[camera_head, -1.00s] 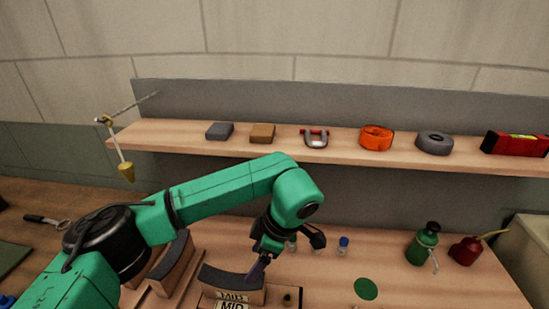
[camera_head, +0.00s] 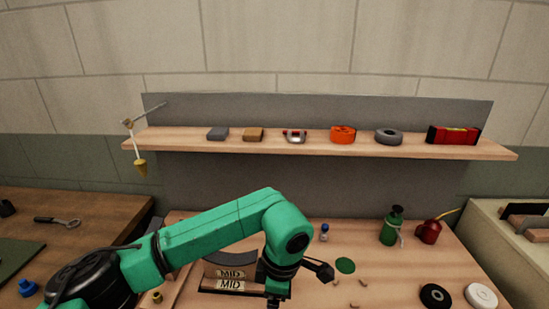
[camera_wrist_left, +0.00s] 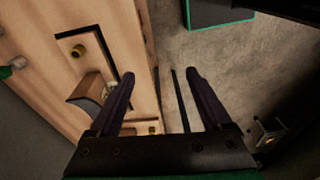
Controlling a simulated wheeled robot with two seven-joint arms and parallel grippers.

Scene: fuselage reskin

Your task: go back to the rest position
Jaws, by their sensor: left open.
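My left arm reaches in from the left in the head view, with its wrist bent down over the near part of the wooden bench (camera_head: 385,285). My left gripper (camera_wrist_left: 160,78) is open in the left wrist view. Its two dark fingers are apart with nothing between them, above the bench's front edge and the floor. In the head view the fingertips are cut off at the bottom edge. A block marked MID (camera_head: 230,285) sits beside the wrist, partly hidden by the arm. My right gripper is not in view.
A shelf (camera_head: 300,149) behind holds blocks, a shackle, orange and grey rolls and a red level (camera_head: 453,135). A green bottle (camera_head: 391,228) and a red oil can (camera_head: 429,232) stand at the bench's right.

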